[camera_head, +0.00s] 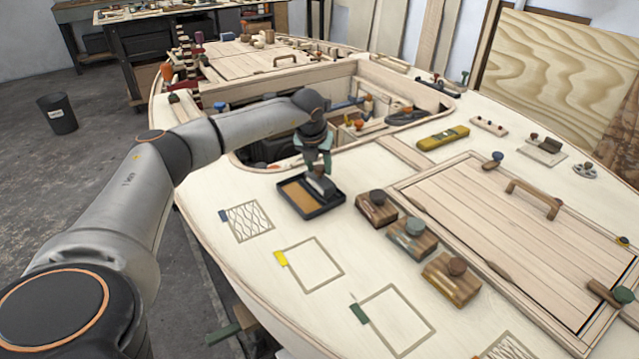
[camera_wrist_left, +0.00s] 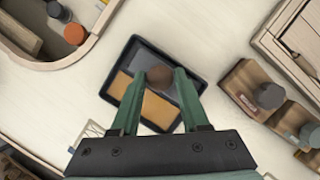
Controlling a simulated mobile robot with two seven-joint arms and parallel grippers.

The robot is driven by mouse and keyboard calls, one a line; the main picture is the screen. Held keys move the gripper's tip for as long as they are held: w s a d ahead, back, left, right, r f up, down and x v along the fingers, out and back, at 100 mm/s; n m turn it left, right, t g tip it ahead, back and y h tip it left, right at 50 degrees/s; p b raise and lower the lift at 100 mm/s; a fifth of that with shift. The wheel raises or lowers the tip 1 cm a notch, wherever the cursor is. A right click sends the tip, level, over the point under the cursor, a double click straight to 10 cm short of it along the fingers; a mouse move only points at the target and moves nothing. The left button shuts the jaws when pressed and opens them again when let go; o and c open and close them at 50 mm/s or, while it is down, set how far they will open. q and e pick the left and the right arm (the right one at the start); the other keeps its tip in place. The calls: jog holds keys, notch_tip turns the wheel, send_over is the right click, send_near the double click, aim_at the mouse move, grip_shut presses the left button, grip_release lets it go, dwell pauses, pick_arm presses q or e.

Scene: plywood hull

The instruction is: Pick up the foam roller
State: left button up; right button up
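The foam roller (camera_head: 321,184) is a dark grey piece standing in a black paint tray (camera_head: 296,207) on the pale deck. In the left wrist view a round brown top, likely the roller's handle (camera_wrist_left: 160,76), shows between my left fingertips. The tray (camera_wrist_left: 128,77) has an orange-brown patch. My left gripper (camera_head: 318,167) points down just above the roller. In the left wrist view the left gripper (camera_wrist_left: 158,75) is open, with a finger on either side of the brown top and small gaps visible. Contact cannot be told. My right gripper is not in view.
Several wooden blocks with round knobs (camera_head: 411,239) stand right of the tray. An open cockpit (camera_head: 262,164) lies behind it. A hatch with a handle (camera_head: 522,225) is at the right. Marked deck patches (camera_head: 309,264) lie in front.

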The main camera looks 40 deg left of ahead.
pick_arm(q)
grip_shut()
dwell(0.9)
